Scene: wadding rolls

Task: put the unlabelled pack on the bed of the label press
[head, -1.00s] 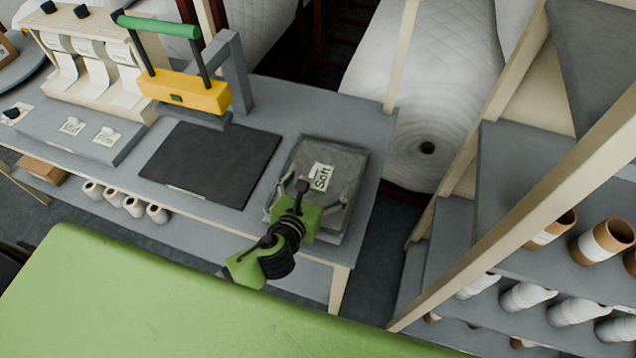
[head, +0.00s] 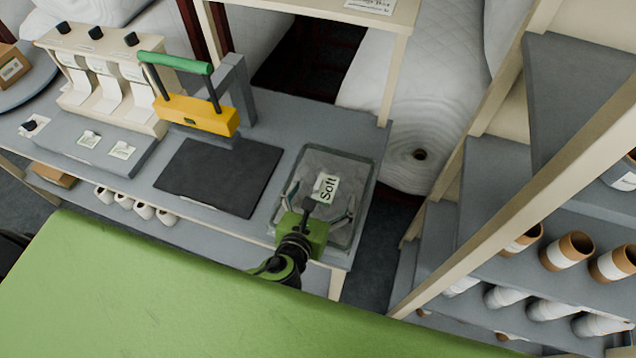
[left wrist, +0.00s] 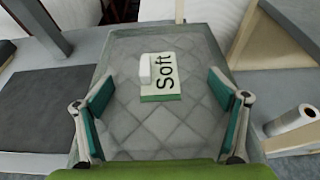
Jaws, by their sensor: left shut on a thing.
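A grey quilted pack (head: 322,167) in a clear wrap or tray lies at the right end of the grey table. A card reading "Soft" (head: 326,187) is on its top; both also show in the left wrist view, the pack (left wrist: 150,125) and the card (left wrist: 161,90). My left gripper (head: 318,205) is over the pack's near part, its fingers spread wide on the pack; I cannot see a gap under it. The label press (head: 200,115) has a yellow head and green handle, raised over its dark flat bed (head: 215,178), which is bare. My right gripper is out of view.
A narrow clear strip of table lies between bed and pack.

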